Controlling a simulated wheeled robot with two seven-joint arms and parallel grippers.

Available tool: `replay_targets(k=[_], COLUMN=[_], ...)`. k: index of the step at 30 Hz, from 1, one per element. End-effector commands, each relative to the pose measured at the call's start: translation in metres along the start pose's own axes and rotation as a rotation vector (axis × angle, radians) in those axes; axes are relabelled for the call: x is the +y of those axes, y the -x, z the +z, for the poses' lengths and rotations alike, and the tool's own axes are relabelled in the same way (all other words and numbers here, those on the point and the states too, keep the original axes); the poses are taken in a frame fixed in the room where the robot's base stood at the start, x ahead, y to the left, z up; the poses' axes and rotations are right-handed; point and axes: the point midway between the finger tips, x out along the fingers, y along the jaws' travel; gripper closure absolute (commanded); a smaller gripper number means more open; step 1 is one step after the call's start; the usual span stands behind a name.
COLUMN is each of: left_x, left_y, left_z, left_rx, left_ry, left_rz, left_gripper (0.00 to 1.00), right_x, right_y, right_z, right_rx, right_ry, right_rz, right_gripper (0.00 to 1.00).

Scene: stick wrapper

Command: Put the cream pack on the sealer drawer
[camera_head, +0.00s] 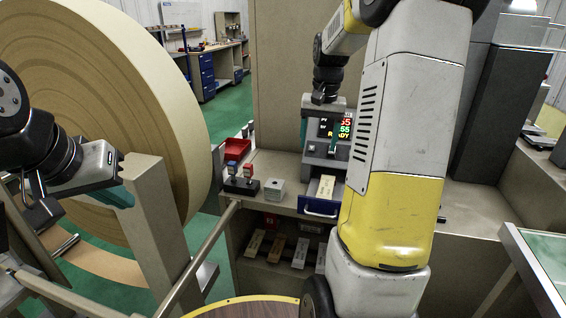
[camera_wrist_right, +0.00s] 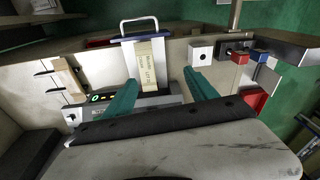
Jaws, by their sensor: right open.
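A cream pack (camera_head: 326,187) lies flat on the pulled-out sealer drawer (camera_head: 319,208), which has a blue front and a metal handle. In the right wrist view the pack (camera_wrist_right: 150,66) lies lengthwise on the drawer (camera_wrist_right: 134,40), with dark print on its face. My right gripper (camera_head: 319,140) is open and empty, above and behind the pack, in front of the sealer's display. Its two teal fingers (camera_wrist_right: 160,78) stand apart from the pack and do not touch it. My left gripper (camera_head: 112,192) is at the left beside the big roll; its jaw opening is not clear.
Several packs (camera_head: 276,248) lie on the shelf below the counter. A grey block (camera_head: 274,191), stamps on a black holder (camera_head: 241,184) and a red bin (camera_head: 236,150) stand left of the drawer. A large paper roll (camera_head: 105,95) and its frame fill the left.

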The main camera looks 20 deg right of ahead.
Motion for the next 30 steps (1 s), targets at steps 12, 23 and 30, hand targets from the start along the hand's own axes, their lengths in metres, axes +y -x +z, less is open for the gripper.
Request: replay_targets(k=[12, 23, 30], left_x=[0.000, 0.000, 0.000], left_y=[0.000, 0.000, 0.000], left_z=[0.000, 0.000, 0.000], left_rx=[0.000, 0.000, 0.000], left_ry=[0.000, 0.000, 0.000], left_rz=[0.000, 0.000, 0.000], left_gripper=[1.00, 1.00, 1.00], right_x=[-0.056, -0.059, -0.059], right_y=[0.088, 0.081, 0.080], right_z=[0.190, 0.260, 0.260], right_rx=[0.283, 0.384, 0.385], right_ry=[0.343, 0.465, 0.466], right_rz=[-0.191, -0.258, -0.259], right_gripper=[0.34, 0.34, 0.34])
